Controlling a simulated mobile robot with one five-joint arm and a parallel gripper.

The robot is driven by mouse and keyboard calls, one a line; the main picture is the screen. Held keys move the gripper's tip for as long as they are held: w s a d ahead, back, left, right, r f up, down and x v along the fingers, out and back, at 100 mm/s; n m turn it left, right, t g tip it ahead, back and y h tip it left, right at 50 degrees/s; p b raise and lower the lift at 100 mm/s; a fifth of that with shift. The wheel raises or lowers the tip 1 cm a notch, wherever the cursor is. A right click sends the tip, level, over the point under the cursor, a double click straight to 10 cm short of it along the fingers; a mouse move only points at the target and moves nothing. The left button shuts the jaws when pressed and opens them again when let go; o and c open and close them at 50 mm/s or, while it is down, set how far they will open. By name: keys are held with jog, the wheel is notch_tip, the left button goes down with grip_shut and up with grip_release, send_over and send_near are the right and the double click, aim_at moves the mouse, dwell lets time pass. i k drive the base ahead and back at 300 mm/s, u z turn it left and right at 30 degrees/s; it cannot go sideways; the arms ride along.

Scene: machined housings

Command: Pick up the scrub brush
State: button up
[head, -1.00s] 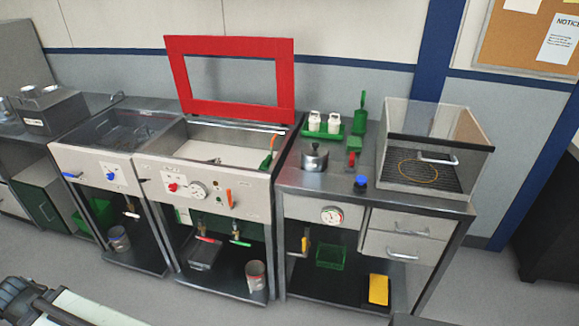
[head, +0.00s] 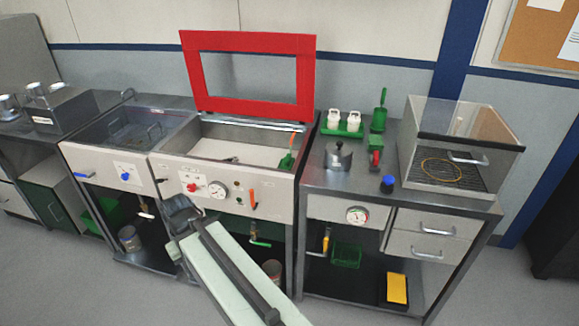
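I cannot tell for sure which thing is the scrub brush. A green tool with an orange-tipped handle (head: 287,160) leans at the right end of the open middle basin (head: 215,147), and may be it. A small dark item (head: 230,160) lies on the basin's pale floor, too small to make out. My gripper (head: 178,208) is in front of the middle unit's front panel, below the basin rim and left of the green tool. It touches neither item, and its fingers are too dark and small to show whether they are open.
The red-framed lid (head: 250,112) stands raised behind the basin. The right counter (head: 325,180) holds a lidded pot (head: 338,157), white bottles in a green tray (head: 342,128), a green scoop (head: 379,112) and a clear-walled box (head: 455,150). Knobs and a lever stick out of the middle front panel.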

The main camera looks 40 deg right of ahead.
aim_at(287, 164)
jog(key=z, duration=0.1)
jog(key=i, duration=1)
jog(key=u, duration=0.05)
